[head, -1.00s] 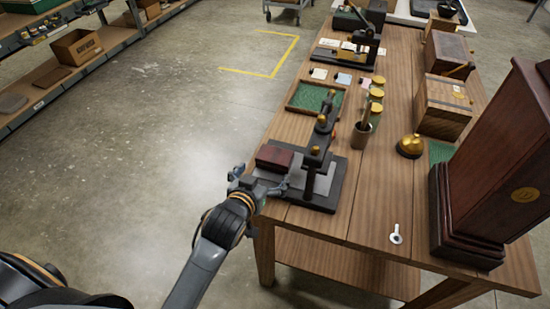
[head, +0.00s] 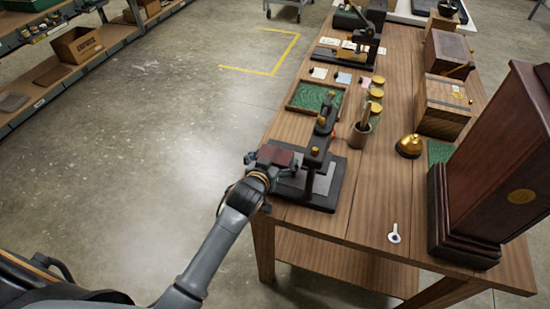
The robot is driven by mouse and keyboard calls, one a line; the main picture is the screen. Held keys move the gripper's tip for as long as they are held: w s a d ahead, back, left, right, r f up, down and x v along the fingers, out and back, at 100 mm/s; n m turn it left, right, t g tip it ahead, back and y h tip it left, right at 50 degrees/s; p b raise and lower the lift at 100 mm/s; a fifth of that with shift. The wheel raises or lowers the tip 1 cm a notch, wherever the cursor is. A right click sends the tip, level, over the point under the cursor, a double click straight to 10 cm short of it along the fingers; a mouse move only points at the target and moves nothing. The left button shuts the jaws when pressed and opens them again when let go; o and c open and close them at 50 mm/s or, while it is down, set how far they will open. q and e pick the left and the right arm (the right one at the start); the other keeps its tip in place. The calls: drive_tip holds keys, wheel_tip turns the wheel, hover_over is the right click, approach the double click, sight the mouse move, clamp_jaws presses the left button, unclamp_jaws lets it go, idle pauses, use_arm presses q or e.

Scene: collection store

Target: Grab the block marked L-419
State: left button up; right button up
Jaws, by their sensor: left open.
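A dark red block (head: 281,156) sits at the left side of a black press-like stand (head: 322,185) on the wooden table. Any marking on the block is too small to read, so I cannot tell whether it is L-419. My left gripper (head: 271,158) is open at the block, with a finger showing on its left side and another near its right front. The gripper hides the block's near part, and I cannot tell whether the fingers touch it. My right gripper is not in view.
A green-lined tray (head: 292,107), a cup with a pestle (head: 360,134), a brass bell (head: 409,146) and a white key-like tag (head: 394,234) lie on the table. A tall dark wooden case (head: 495,165) stands at the right.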

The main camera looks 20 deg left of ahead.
use_arm(q)
drive_tip(key=c, duration=1)
drive_tip(key=shift+r, duration=0.15)
